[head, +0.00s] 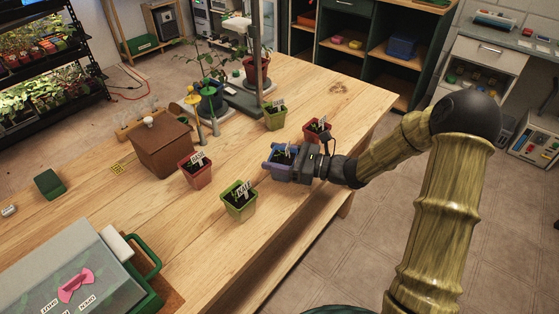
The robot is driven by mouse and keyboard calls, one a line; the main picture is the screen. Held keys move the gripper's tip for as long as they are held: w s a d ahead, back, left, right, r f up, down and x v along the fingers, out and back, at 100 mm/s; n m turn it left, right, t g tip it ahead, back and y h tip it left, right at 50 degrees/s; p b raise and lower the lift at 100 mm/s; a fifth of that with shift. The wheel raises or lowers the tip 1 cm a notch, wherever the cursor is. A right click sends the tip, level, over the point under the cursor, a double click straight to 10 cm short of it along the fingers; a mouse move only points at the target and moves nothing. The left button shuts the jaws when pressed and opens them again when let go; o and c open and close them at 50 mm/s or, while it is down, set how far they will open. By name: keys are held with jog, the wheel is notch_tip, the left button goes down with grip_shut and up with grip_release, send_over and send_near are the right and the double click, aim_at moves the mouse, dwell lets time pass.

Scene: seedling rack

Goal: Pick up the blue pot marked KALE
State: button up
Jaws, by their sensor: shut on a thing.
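A blue pot (273,169) with dark soil and a small seedling is at the right part of the wooden table. A white label stands in it, but its word is too small to read for sure. My gripper (297,165) comes from the right and is shut on the blue pot. The fingertips are partly hidden by the pot and the gripper body. I cannot tell whether the pot's base touches the table.
A red pot (317,133) stands just behind my gripper. A green pot (274,117), another red pot (197,173) and a front green pot (239,203) stand around. A brown box (162,148) is left. The wooden table (215,245) is bare in front.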

aim_at(277, 158)
notch_tip(277, 158, up, 10)
jog(key=shift+f+p, duration=0.1)
jog(key=shift+p, duration=0.85)
